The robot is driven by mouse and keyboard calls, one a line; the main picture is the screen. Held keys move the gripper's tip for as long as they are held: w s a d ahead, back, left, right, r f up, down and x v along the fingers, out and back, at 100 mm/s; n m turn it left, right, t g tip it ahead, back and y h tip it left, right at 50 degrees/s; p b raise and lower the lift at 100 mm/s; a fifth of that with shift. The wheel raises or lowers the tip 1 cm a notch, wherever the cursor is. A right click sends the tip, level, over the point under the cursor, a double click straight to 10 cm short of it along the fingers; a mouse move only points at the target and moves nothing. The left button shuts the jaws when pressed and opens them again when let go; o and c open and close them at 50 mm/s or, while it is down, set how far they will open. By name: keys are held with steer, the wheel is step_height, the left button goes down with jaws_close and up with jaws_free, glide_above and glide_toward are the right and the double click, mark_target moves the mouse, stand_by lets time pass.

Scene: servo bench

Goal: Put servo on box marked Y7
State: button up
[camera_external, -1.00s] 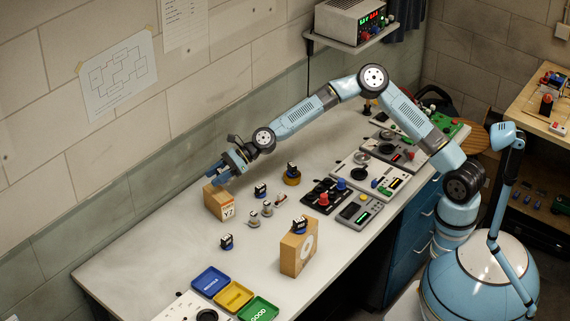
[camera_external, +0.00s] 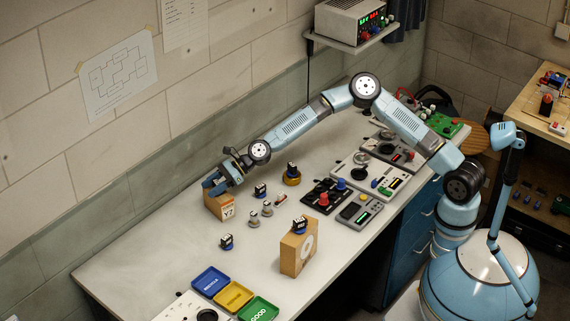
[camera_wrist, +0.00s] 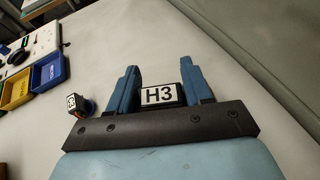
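My gripper (camera_external: 212,187) is at the top of the small cardboard box marked Y7 (camera_external: 228,210), near the wall. In the wrist view my gripper (camera_wrist: 160,85) has its two blue fingers on either side of a dark servo with a white H3 label (camera_wrist: 159,95). The fingers appear to touch its sides. In the external view the fingers hide this servo, so I cannot tell whether it touches the box top. The box itself is not discernible in the wrist view.
Blue (camera_external: 210,280), yellow (camera_external: 234,296) and green trays (camera_external: 258,309) lie at the front. The bench left of the Y7 box is clear.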

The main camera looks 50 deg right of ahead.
steer(key=o, duration=0.4)
steer(key=shift+r, duration=0.1)
steer(key=v, duration=1.2)
steer(key=shift+s, duration=0.1)
